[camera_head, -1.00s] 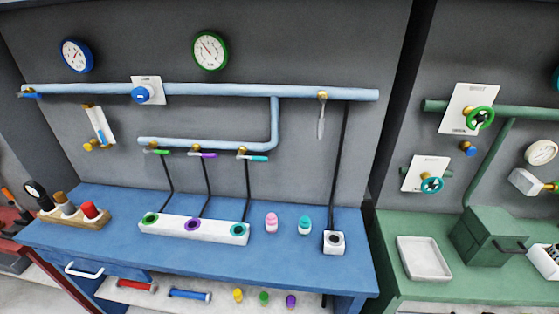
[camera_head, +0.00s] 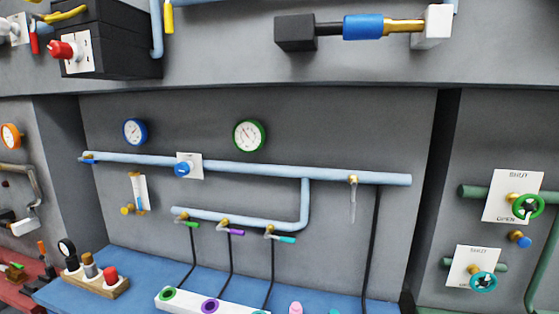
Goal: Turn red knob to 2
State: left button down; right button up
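A red knob (camera_head: 61,51) sits on a white plate (camera_head: 78,53) on the front of a black box (camera_head: 117,42), high on the wall at the upper left. The markings on the plate are too small to read, so I cannot tell the knob's setting. Another red-topped piece (camera_head: 110,275) stands in a wooden block (camera_head: 95,284) on the blue bench at the lower left. Neither of my grippers is in view.
Below are light blue pipes (camera_head: 240,169), a blue knob (camera_head: 182,170), and blue and green gauges (camera_head: 249,135). A blue cylinder on a rod (camera_head: 362,27) is at the top. The blue bench (camera_head: 140,263) runs along the bottom.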

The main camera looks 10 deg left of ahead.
aim_at(58, 50)
jog(key=u, duration=1.55)
